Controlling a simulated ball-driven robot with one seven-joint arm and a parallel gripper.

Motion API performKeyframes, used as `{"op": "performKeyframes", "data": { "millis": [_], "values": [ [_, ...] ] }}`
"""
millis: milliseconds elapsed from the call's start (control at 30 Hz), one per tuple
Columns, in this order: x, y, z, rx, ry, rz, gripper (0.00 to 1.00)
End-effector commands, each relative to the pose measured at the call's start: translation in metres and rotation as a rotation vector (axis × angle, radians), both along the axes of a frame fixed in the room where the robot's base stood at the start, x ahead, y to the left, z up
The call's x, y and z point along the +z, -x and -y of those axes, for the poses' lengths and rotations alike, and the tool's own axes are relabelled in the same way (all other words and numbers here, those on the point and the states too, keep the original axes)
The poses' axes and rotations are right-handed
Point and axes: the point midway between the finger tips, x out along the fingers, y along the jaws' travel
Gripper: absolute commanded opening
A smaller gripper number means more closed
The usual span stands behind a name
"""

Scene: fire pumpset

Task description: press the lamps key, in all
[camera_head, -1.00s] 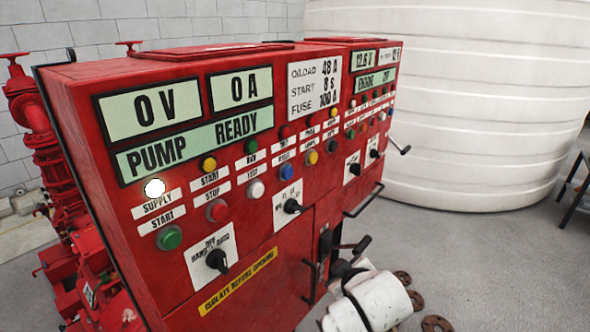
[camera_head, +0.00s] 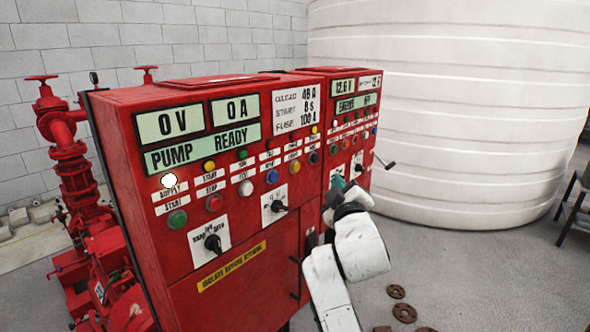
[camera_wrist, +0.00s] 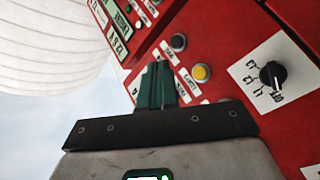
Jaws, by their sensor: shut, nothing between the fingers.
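The red pump panel (camera_head: 232,260) carries rows of small keys with white labels. In the head view a yellow key (camera_head: 294,168) and a black key (camera_head: 313,157) sit left of my gripper (camera_head: 340,184). In the wrist view a yellow key (camera_wrist: 201,73) and a dark key (camera_wrist: 178,41) lie just right of my gripper (camera_wrist: 157,85). Its green fingers are together and empty, in front of the panel. I cannot tell whether they touch it. The hand hides part of the panel.
Black rotary switches (camera_head: 213,243) stick out below the keys, one also near the fingers in the wrist view (camera_wrist: 272,75). A crank handle (camera_head: 385,163) juts from the panel's right side. A white tank (camera_head: 450,110) stands behind. Rusty flanges (camera_head: 404,312) lie on the floor.

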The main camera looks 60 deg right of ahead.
Motion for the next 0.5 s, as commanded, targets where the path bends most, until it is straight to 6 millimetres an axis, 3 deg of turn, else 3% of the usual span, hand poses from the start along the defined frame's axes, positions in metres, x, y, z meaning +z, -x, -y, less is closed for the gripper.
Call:
{"op": "performKeyframes", "data": {
  "millis": [267,500],
  "values": [
    [-0.002,-0.009,0.002,0.002,-0.002,0.001,0.0],
    [-0.003,-0.038,0.008,0.003,-0.001,0.001,0.0]
  ]
}}
